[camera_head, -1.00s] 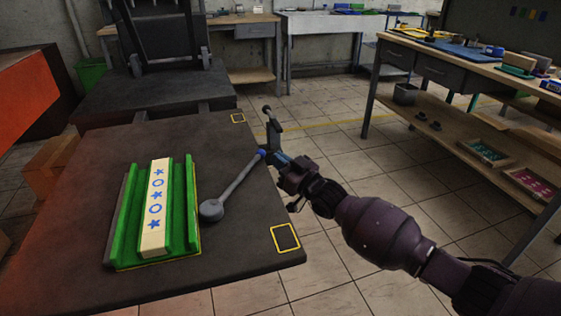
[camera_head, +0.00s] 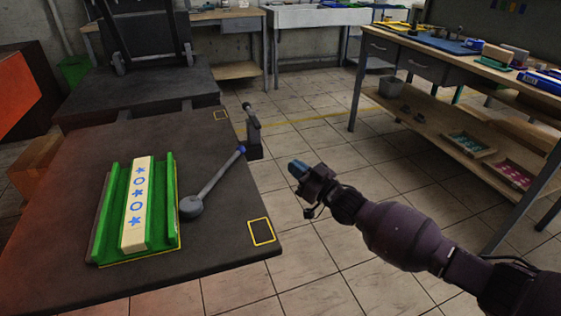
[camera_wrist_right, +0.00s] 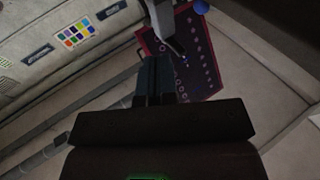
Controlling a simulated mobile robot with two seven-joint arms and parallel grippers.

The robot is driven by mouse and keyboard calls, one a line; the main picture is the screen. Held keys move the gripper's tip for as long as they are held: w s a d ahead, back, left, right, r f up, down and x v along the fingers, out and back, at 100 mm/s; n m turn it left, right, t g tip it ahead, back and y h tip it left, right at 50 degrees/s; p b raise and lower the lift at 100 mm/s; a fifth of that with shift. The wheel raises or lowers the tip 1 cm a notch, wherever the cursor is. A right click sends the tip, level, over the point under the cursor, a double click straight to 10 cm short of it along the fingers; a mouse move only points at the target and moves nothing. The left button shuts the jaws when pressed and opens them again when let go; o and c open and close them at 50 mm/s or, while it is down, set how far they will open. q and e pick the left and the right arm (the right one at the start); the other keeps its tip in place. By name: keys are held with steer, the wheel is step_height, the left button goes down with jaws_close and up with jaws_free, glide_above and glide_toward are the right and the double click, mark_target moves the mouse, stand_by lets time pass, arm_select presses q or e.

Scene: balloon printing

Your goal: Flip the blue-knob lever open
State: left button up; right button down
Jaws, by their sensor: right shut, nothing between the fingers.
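The grey lever (camera_head: 217,179) rises from its round pivot on the dark table, tilted up to the right, with a small blue knob (camera_head: 242,150) at its tip. My right gripper (camera_head: 294,167) is shut and empty, to the right of the knob and clear of it, past the table's right edge. In the right wrist view, the shut fingers (camera_wrist_right: 155,80) show at the centre, and a blue knob (camera_wrist_right: 201,6) shows at the top edge. My left gripper is not in view.
A green holder (camera_head: 107,220) with a cream strip (camera_head: 137,205) of blue stars and rings sits left of the lever on the table (camera_head: 215,255). A dark post (camera_head: 253,135) stands at the table's right edge. A wooden workbench (camera_head: 450,62) is at the right. Floor around my gripper is clear.

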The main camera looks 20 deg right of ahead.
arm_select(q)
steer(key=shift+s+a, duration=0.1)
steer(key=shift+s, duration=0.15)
arm_select(e)
steer(key=shift+s+d+f, duration=0.2)
steer(key=shift+s+d, duration=0.25)
steer(key=shift+d, duration=0.35)
steer(key=shift+s+d+f, duration=0.15)
steer(key=shift+s+d, duration=0.3)
steer(key=shift+d, duration=0.3)
steer(key=shift+s+f, duration=0.1)
